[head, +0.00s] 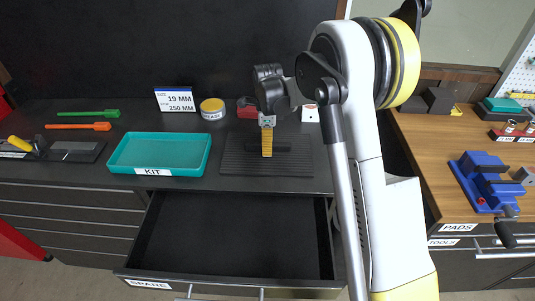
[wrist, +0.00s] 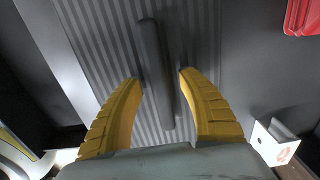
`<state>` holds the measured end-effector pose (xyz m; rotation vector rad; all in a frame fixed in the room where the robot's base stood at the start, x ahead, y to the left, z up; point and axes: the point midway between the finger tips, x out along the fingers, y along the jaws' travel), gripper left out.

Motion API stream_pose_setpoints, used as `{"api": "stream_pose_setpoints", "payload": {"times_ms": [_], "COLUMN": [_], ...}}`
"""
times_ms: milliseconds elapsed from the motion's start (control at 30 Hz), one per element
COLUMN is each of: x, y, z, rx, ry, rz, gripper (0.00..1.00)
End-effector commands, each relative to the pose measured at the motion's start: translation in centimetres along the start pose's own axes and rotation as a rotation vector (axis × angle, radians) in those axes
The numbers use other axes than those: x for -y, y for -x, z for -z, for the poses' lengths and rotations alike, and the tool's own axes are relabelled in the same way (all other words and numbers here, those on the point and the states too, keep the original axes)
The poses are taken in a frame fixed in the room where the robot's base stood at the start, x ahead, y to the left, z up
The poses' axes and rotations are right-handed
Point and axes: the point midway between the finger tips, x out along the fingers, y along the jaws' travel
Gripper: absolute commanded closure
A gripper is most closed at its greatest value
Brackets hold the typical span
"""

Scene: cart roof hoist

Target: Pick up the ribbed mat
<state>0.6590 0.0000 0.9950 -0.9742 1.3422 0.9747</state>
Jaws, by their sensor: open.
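The ribbed mat (head: 237,160) is a dark grey ribbed square lying flat on the dark counter, right of the teal tray. In the wrist view the mat (wrist: 105,38) fills the middle, with a dark raised bar (wrist: 155,65) standing along it like a handle. My gripper (head: 267,152) is over the mat in the head view. In the wrist view my gripper (wrist: 159,82) is open, its two yellow fingers on either side of the bar. I cannot tell whether the fingers touch the bar.
A teal tray labelled KIT (head: 160,151) stands left of the mat. An empty drawer labelled SPARE (head: 235,240) is pulled open below. Behind are a yellow-lidded tin (head: 212,108), a size sign (head: 175,99) and a red item (head: 246,108). A wooden bench with a blue vise (head: 485,182) stands right.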

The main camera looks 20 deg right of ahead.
Motion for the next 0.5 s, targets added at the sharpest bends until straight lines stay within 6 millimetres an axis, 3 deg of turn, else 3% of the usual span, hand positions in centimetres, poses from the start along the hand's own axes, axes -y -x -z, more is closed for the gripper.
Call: {"api": "stream_pose_setpoints", "payload": {"times_ms": [167, 300, 500], "x": [0.0, 0.0, 0.0], "y": [0.09, 0.1, 0.09], "z": [0.01, 0.01, 0.02], "rx": [0.0, 0.0, 0.0], "ry": [0.0, 0.0, 0.0], "rz": [0.0, 0.0, 0.0], "gripper": [0.54, 0.97, 1.0]}}
